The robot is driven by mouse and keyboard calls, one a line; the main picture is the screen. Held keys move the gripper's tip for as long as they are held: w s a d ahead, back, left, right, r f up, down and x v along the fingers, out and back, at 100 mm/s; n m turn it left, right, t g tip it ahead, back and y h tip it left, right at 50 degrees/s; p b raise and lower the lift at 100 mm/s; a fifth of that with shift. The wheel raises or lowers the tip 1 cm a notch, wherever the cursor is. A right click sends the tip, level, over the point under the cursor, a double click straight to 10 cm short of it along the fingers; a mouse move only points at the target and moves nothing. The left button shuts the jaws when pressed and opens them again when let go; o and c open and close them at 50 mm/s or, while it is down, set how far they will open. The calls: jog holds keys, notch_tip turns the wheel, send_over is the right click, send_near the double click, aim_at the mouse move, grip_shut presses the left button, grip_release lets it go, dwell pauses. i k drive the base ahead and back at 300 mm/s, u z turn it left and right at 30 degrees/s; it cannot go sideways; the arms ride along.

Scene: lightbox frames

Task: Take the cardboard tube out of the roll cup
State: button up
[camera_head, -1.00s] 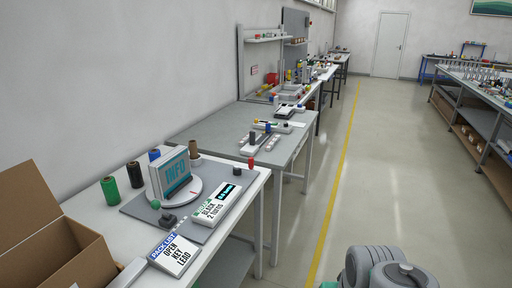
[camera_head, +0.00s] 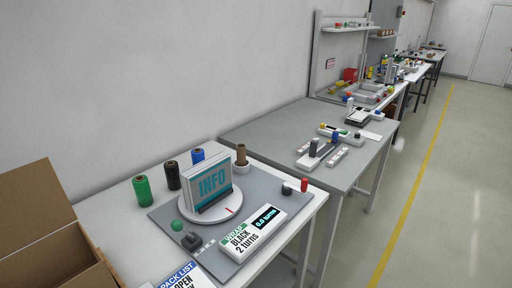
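The brown cardboard tube (camera_head: 241,153) stands upright in a small, light roll cup (camera_head: 243,167) at the back right of the grey mat, behind the INFO sign. The tube's upper part sticks out above the cup; its lower end is hidden inside. My gripper is not in view.
The INFO sign (camera_head: 208,186) stands on a round white turntable (camera_head: 185,215). Green (camera_head: 142,191), black (camera_head: 172,175) and blue (camera_head: 198,156) rolls stand along the back. A display box (camera_head: 253,232) lies in front. An open carton (camera_head: 40,230) is at left. A grey table (camera_head: 270,128) adjoins.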

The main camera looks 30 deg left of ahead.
aim_at(241, 148)
jog(key=i, duration=2.8)
jog(key=u, duration=4.95)
jog(key=i, duration=0.5)
jog(key=z, duration=0.1)
